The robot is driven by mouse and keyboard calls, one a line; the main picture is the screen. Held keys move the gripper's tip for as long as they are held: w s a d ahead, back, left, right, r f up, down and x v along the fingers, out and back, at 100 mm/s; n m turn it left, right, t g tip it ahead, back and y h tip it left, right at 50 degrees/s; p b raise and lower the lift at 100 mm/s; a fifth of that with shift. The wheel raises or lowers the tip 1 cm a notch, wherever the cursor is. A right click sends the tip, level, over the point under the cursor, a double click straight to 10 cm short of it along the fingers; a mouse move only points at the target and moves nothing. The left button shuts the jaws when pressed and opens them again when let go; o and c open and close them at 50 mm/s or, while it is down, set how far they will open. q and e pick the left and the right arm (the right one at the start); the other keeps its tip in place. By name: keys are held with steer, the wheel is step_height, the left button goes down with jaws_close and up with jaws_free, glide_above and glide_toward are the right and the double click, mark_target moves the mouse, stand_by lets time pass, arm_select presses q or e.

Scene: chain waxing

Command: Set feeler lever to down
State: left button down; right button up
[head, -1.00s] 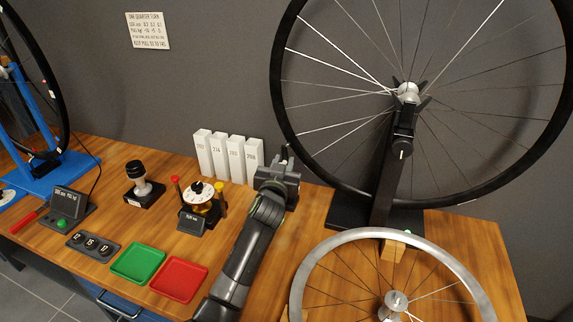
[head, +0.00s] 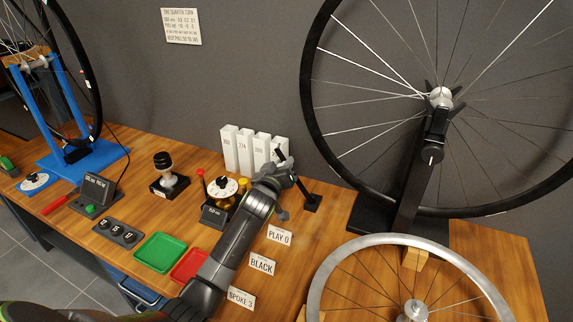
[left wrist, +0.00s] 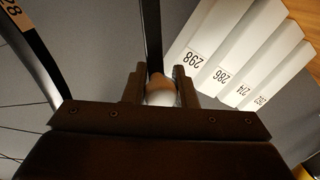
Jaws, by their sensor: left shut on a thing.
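The feeler is a small black stand (head: 312,203) on the bench, left of the big wheel's post. Its dark lever (head: 302,187) leans up and left from the base toward my left gripper (head: 284,160). In the left wrist view my left gripper (left wrist: 160,88) is shut on a rounded knob (left wrist: 159,91), pale with an orange-brown top. The knob seems to be the lever's end; a black bar (left wrist: 153,40) runs away beyond it. The gripper hides part of the lever in the head view. My right gripper is not in view.
White numbered boxes (head: 245,150) stand close behind the gripper. A dial device (head: 222,190) and green (head: 160,253) and red trays lie to the left. Small cards (head: 262,264) lie beside my arm. A silver rim (head: 440,250) fills the right front.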

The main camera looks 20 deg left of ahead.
arm_select(q)
steer(key=shift+a+f, duration=0.1)
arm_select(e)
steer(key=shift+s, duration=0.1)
arm_select(q)
steer(key=c, duration=1.5)
jaws_free()
steer(key=shift+o, duration=0.2)
